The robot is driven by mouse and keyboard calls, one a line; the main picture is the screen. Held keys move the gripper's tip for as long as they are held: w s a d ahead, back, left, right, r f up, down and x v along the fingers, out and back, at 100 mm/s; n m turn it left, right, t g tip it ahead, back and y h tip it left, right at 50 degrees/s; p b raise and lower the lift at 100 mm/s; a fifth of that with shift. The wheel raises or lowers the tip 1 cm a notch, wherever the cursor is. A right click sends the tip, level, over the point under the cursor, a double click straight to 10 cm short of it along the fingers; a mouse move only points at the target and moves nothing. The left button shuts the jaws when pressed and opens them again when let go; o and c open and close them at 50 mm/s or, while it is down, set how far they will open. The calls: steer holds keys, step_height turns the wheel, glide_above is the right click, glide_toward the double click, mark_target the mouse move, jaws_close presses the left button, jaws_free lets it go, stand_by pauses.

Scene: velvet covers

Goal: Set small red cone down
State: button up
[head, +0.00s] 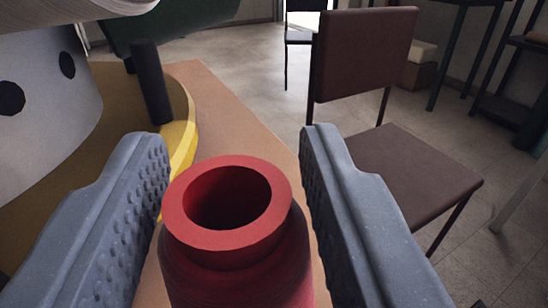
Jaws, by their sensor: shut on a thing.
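A small red cone (228,240) with a round open top is between the two grey fingers of my gripper (235,190) in the head view. My gripper is shut on the cone. The cone's hollow mouth faces up toward the camera. Its lower part is cut off by the bottom edge of the picture, so I cannot see whether its base touches anything. A tan surface (205,90) shows behind and below it.
At the left are a yellow rounded thing (184,140), a dark upright cylinder (151,85) and a large grey-white body (45,110) with dark round spots. A brown chair (405,170) stands at the right. Grey floor (250,60) is open beyond the tan surface.

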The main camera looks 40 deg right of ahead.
steer(key=shift+w+d+f, duration=0.2)
steer(key=shift+w+d, duration=0.6)
steer(key=shift+d, duration=0.05)
step_height(320, 180, down, 4)
steer(key=shift+r+b, duration=0.25)
steer(key=shift+b, duration=0.4)
steer(key=shift+r, duration=0.1)
steer(key=o, duration=1)
